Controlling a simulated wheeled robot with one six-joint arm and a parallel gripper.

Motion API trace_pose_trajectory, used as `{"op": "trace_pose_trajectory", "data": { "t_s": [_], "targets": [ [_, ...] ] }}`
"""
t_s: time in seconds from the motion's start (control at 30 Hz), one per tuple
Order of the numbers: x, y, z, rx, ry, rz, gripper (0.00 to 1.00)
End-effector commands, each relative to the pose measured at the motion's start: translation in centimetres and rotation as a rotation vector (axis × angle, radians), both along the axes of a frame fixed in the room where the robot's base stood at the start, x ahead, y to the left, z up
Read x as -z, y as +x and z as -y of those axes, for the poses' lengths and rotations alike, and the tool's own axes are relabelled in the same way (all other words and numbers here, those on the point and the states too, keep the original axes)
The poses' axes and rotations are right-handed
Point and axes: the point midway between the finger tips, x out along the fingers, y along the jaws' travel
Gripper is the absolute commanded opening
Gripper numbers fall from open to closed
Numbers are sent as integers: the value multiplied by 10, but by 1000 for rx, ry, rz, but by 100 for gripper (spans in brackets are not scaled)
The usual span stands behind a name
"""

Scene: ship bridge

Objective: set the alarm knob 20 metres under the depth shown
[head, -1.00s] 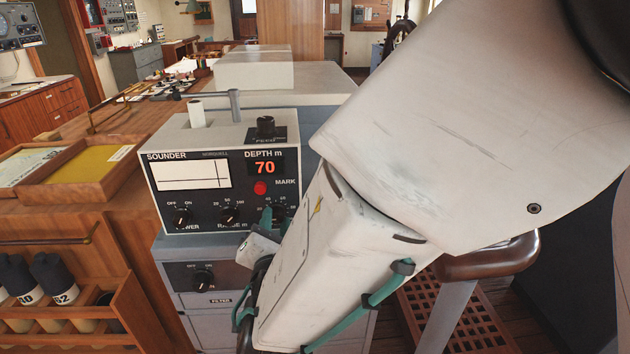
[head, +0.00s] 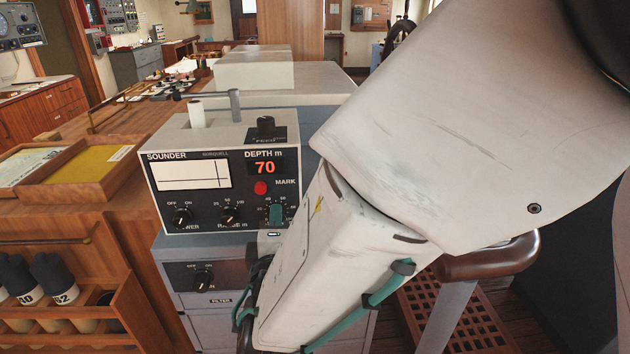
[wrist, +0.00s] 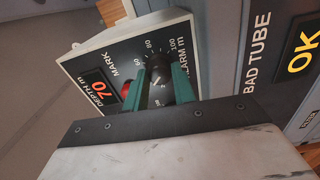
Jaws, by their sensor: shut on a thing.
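The sounder (head: 160,213) is a grey box with a dark front panel. Its red depth display (head: 264,168) reads 70; it also shows in the wrist view (wrist: 98,88). The alarm knob (wrist: 157,84) sits at the panel's lower right, with scale marks including 60, 80 and 100 around it. My gripper (head: 276,214) is at the alarm knob, its teal fingers shut on it in the wrist view (wrist: 160,88). The fingers hide much of the knob, so I cannot read its pointer exactly. A red button (head: 260,188) marked MARK is beside it.
The power knob (head: 181,217) and range knob (head: 229,215) are left of the alarm knob. A filter panel with its own knob (head: 202,279) is below. Wooden chart trays (head: 79,196) lie to the left.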

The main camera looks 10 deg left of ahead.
Motion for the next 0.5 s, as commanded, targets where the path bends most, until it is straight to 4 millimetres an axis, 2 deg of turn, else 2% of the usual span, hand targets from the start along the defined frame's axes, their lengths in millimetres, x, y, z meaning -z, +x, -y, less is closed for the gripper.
{"op": "trace_pose_trajectory", "data": {
  "t_s": [0.5],
  "targets": [
    [0, 1, 1, 3, 454, -108, 3]
  ]
}}
